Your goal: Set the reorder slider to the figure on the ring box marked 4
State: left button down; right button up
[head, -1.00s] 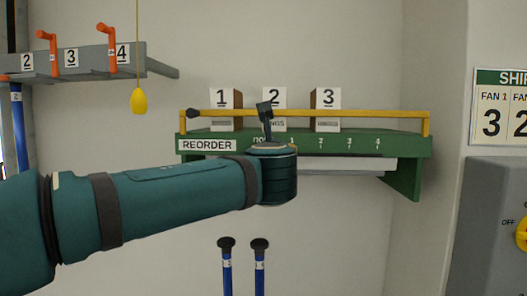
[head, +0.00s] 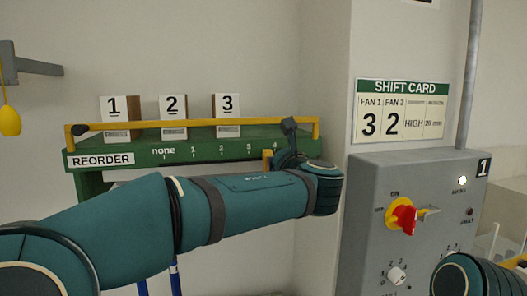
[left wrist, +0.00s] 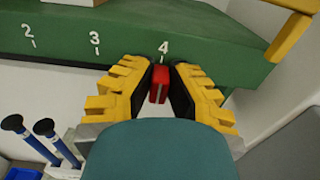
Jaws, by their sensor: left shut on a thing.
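The red reorder slider (left wrist: 159,83) sits just below the figure 4 on the green shelf edge (left wrist: 200,48) in the left wrist view. My left gripper (left wrist: 160,88) is shut on the slider, a finger on each side. In the head view my left gripper (head: 268,160) is at the right end of the REORDER scale (head: 193,152), by the 4, partly hidden behind my wrist. Boxes marked 1 (head: 115,105), 2 (head: 173,105) and 3 (head: 228,103) stand on the shelf. I see no box marked 4.
A yellow rail (head: 200,123) runs along the shelf front. A grey switch box (head: 370,200) with a red and yellow knob (head: 404,217) stands close to the right, below a shift card (head: 402,110). Blue-handled rods (left wrist: 50,135) stand below the shelf.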

pick_arm(q)
jog(key=shift+d+r, duration=0.1)
jog(key=shift+r, duration=0.05)
jog(key=c, duration=1.2)
grip_release()
jog(key=shift+o, duration=1.3)
jog(key=shift+w+d, duration=0.15)
jog(key=shift+d, duration=0.05)
jog(key=shift+a, duration=0.1)
jog(key=shift+s, duration=0.25)
jog(key=v, duration=1.1)
jog(key=shift+s, duration=0.3)
